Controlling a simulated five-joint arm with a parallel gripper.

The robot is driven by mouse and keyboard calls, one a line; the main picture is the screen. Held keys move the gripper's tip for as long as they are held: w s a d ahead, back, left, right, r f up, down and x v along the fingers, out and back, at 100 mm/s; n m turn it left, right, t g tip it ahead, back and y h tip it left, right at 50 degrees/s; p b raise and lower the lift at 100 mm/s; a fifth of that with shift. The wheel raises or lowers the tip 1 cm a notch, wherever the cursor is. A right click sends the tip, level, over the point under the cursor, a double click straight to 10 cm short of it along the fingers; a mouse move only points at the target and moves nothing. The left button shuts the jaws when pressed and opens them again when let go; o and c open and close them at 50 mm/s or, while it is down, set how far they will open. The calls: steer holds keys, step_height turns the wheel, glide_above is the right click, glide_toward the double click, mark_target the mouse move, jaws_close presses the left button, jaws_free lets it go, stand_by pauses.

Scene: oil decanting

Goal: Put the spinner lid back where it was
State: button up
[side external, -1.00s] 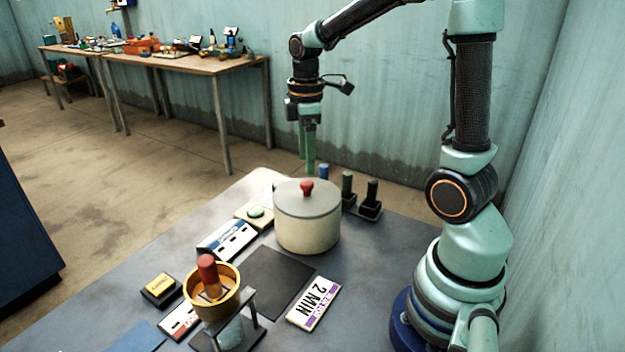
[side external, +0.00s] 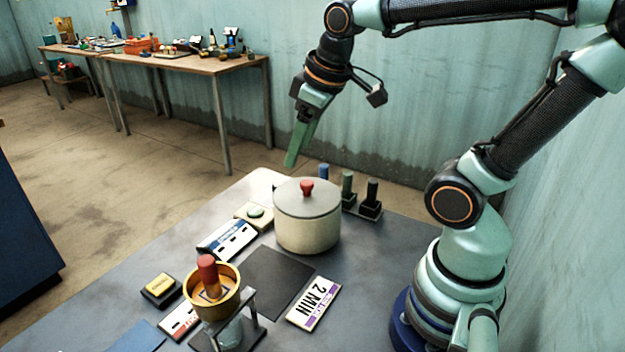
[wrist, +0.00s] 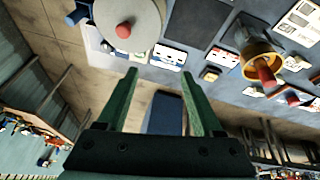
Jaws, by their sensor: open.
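The spinner is a cream pot (side external: 306,233) on the dark table. Its grey lid (side external: 297,196) with a red knob (side external: 307,187) sits on top and looks level. In the wrist view the lid (wrist: 146,14) and its red knob (wrist: 124,30) show at the top, beyond the fingertips. My gripper (side external: 292,163) is open and empty, tilted, above and behind the pot, clear of the lid. In the wrist view its two green fingers (wrist: 160,75) are spread apart with nothing between them.
A dark rack (side external: 368,212) with several upright handles stands right behind the pot. A brass cup (side external: 229,303) with a red-topped tool sits in a stand at the front. A "2 MIN" card (side external: 314,303) lies near a bare black mat (side external: 265,280). A green-button box (side external: 255,214) is left of the pot.

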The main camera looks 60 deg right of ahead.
steer(key=shift+s+a+f+m+t, duration=0.25)
steer(key=shift+s+a+m+t, duration=0.15)
steer(key=shift+a+m, duration=0.15)
steer(key=shift+s+a+f+m+t, duration=0.2)
steer(key=shift+s+a+m+t, duration=0.15)
steer(key=shift+a+m, duration=0.2)
stand_by(0.6)
